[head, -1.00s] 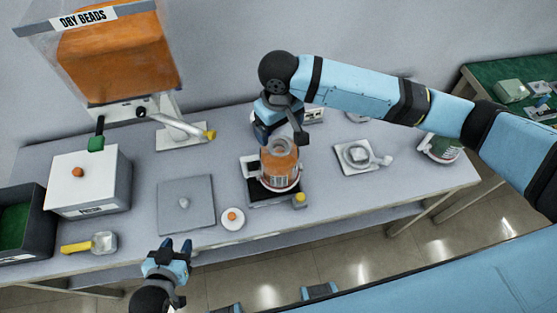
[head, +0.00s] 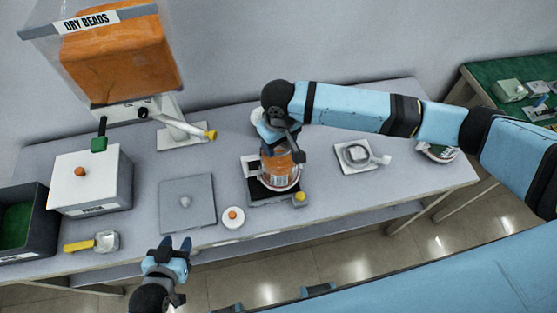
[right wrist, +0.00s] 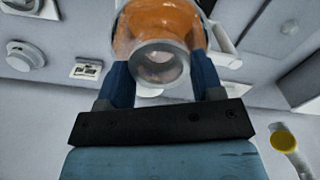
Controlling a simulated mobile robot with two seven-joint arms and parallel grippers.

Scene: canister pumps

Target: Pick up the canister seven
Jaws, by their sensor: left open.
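A clear canister with orange contents (head: 281,172) stands on a dark platform (head: 262,197) on the table. It has a barcode-like label; no number is readable. My right gripper (head: 278,142) is at its top and hides part of it. In the right wrist view the canister (right wrist: 162,28) and its pale round mouth lie between the two spread blue fingers (right wrist: 163,82); contact with them cannot be made out. My left gripper (head: 176,246) is open and empty at the table's front edge, left of the canister.
A dispenser marked DRY BEADS (head: 120,50) stands at the back left. A white box (head: 92,182), a grey plate (head: 187,203) and a small white disc (head: 232,217) are left of the platform. A white dish (head: 358,154) is to its right.

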